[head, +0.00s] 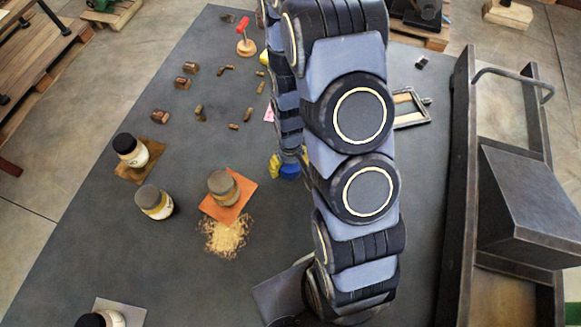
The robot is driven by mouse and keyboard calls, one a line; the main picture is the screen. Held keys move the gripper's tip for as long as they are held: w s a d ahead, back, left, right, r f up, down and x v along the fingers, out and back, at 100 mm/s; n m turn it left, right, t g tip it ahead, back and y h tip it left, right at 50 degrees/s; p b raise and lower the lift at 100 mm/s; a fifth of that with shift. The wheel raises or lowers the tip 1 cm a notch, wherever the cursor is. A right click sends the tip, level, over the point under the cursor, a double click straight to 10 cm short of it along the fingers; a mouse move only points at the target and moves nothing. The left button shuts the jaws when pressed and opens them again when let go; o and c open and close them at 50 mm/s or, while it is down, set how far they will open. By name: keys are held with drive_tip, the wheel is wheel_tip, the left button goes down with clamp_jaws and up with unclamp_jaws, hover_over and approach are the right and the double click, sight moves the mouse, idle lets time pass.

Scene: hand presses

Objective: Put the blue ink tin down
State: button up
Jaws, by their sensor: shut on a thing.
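The blue ink tin (289,172) shows low at the end of my arm, near the middle of the dark table. My gripper (283,163) is shut on it. My own arm links cover most of the gripper and part of the tin. A yellow patch shows just left of the tin; I cannot tell what it belongs to. The gap between the tin and the tabletop cannot be made out.
A jar (222,184) stands on an orange sheet (240,207) beside pale shavings (226,238). More jars (154,201) stand further left. A dark metal press (530,195) stands right.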

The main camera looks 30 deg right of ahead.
drive_tip(key=shift+f, duration=0.95)
drive_tip(key=shift+f, duration=0.1)
drive_tip(key=o, duration=1.2)
